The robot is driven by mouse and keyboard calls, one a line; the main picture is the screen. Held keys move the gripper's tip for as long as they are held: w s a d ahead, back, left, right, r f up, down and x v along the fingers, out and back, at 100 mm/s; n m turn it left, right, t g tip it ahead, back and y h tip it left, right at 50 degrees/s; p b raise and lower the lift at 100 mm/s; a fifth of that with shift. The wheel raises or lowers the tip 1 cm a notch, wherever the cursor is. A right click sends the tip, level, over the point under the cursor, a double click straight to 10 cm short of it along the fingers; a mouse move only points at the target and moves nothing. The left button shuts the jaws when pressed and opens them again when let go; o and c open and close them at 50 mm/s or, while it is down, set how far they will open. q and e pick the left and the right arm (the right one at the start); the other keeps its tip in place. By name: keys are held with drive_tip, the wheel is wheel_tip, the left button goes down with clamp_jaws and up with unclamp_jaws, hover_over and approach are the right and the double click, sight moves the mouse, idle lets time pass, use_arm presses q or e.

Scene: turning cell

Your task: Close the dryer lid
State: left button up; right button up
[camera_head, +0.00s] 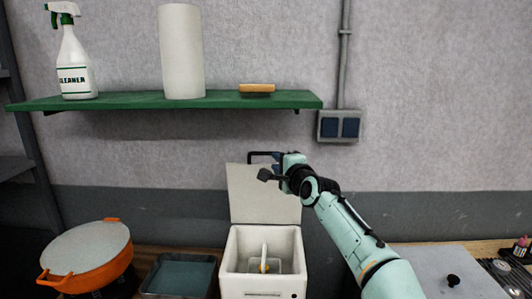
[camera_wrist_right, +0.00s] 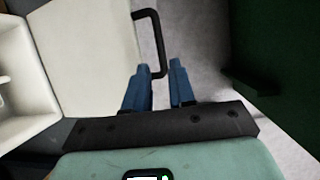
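The dryer (camera_head: 300,264) is a white box on the bench, with its lid (camera_head: 262,200) raised upright at the back. A black bracket handle (camera_head: 254,155) sticks up from the lid's top edge. My right gripper (camera_head: 266,174) is at the lid's upper part, by the handle. In the right wrist view the lid (camera_wrist_right: 85,50) is at left and the handle (camera_wrist_right: 159,40) reaches across from it. The blue fingers (camera_wrist_right: 160,78) are apart, with the handle's outer bar in line with their gap; contact cannot be told. My left gripper is not in view.
An orange pot (camera_head: 88,257) and a grey tray (camera_head: 180,275) stand to the left. A green shelf (camera_head: 215,101) with a spray bottle (camera_head: 73,62) and paper roll (camera_head: 181,52) hangs above the lid.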

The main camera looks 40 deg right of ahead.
sight(267, 154)
drive_tip(key=p+x, duration=0.3)
drive_tip(key=x, duration=0.6)
drive_tip(key=shift+w+r, duration=0.1)
drive_tip(key=shift+w, duration=0.2)
drive_tip(key=shift+w+d, duration=0.1)
drive_tip(key=shift+w, duration=0.15)
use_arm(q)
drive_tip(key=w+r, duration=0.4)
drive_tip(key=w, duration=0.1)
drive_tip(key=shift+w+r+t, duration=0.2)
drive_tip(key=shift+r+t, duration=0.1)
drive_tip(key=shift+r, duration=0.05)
use_arm(e)
drive_tip(key=shift+s, duration=0.1)
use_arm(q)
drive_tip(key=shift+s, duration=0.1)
use_arm(e)
clamp_jaws()
